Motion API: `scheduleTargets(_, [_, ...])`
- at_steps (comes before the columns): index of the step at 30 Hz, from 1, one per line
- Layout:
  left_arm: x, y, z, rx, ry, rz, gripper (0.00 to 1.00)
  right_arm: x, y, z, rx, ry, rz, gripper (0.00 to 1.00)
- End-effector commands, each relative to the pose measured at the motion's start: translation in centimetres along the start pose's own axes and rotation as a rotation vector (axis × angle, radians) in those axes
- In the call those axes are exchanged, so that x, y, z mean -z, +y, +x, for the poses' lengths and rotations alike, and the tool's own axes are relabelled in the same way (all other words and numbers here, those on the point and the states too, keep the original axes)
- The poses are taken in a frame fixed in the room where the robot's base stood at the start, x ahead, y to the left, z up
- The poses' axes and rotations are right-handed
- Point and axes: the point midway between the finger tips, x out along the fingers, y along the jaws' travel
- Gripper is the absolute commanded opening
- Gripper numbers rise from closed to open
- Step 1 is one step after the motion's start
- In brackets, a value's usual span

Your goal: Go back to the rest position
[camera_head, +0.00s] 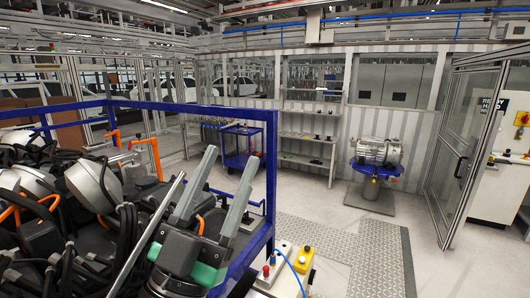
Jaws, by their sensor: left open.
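My left gripper (231,156) is in front of the blue-framed bin at lower left, its two grey fingers pointing up and standing wide apart. Nothing shows between the fingers. Green pads and a dark body show at their base, and the gripper hides part of the bin's right side. My right gripper is not in view. A silver drive unit (378,151) rests on a blue round stand (372,187) across the floor, well away from the gripper.
The blue-framed bin (262,116) holds a heap of dark and silver parts with orange cables (46,203). A yellow button box (301,262) stands right of the gripper. Behind are a blue cart (241,160) and shelves (307,137). Floor between bin and stand is clear.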

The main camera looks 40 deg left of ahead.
Motion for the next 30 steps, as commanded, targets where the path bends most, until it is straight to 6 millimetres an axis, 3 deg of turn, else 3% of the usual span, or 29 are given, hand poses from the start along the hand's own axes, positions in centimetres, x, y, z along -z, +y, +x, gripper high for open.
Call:
scheduleTargets(1, [3.2,2.2,0.9,-0.071,0.041,-0.169,0.59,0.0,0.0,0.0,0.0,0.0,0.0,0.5])
scheduleTargets(3, [5.9,4.3,1.4,-0.155,0.061,-0.33,0.59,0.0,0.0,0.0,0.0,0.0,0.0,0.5])
scheduleTargets(5, [7.3,5.3,1.5,-0.2,0.069,-0.408,0.59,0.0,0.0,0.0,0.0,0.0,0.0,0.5])
scheduleTargets(17, [8.6,5.7,2.2,-0.224,0.069,-0.447,0.59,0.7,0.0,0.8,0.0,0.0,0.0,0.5])
scheduleTargets(20, [10.5,5.3,4.2,-0.223,0.069,-0.446,0.59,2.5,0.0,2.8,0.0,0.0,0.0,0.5])
scheduleTargets(27, [17.6,3.7,11.4,-0.222,0.069,-0.444,0.59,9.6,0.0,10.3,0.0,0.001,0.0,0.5])
scheduleTargets(30, [19.5,3.3,13.3,-0.222,0.069,-0.444,0.59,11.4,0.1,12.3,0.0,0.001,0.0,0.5])
